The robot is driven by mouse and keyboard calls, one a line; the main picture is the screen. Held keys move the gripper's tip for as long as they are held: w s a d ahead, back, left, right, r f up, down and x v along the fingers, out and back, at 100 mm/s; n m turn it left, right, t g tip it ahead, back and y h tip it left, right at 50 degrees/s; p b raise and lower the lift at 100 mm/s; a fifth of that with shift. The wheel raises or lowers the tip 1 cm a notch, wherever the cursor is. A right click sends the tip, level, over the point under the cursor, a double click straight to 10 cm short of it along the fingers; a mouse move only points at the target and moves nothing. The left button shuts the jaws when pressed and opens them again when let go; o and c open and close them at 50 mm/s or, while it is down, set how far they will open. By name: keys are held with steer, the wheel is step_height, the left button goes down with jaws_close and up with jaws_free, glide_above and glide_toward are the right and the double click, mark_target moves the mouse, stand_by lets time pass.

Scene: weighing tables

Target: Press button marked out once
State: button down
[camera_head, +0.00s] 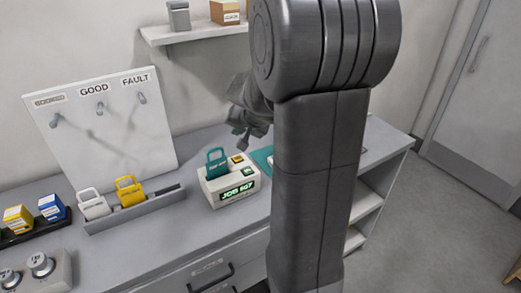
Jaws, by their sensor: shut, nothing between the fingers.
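A cream device (228,189) stands on the grey counter (170,243). Its green display (237,191) reads what looks like "JOB 907". Two small buttons sit on its top right: a back one (237,158) and a front one (241,168). Their markings are too small to read, so I cannot tell which is marked out. A teal tag (216,164) stands in the device, left of the buttons. My gripper (240,137) is shut and empty, above and behind the device, apart from the buttons. My arm partly hides it.
A tray (137,211) with a white tag (92,204) and a yellow tag (130,191) lies left of the device. Yellow and blue boxes and two knobs stand further left. A white board (100,140) with hooks leans behind. A shelf (190,31) hangs above.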

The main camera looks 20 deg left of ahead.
mark_target(239, 160)
steer(key=shift+w+a+r, duration=0.15)
steer(key=shift+w+a, duration=0.25)
steer(key=shift+w, duration=0.2)
step_height(239, 160, down, 9)
steer(key=b, duration=0.7)
steer(key=shift+b, duration=0.4)
stand_by(1.4)
steer(key=shift+f+b, duration=0.35)
steer(key=shift+b, duration=0.05)
steer(key=shift+f+b, duration=0.35)
steer(key=shift+b, duration=0.05)
stand_by(0.5)
stand_by(0.4)
steer(key=shift+r+p, duration=0.55)
steer(key=shift+r, duration=0.2)
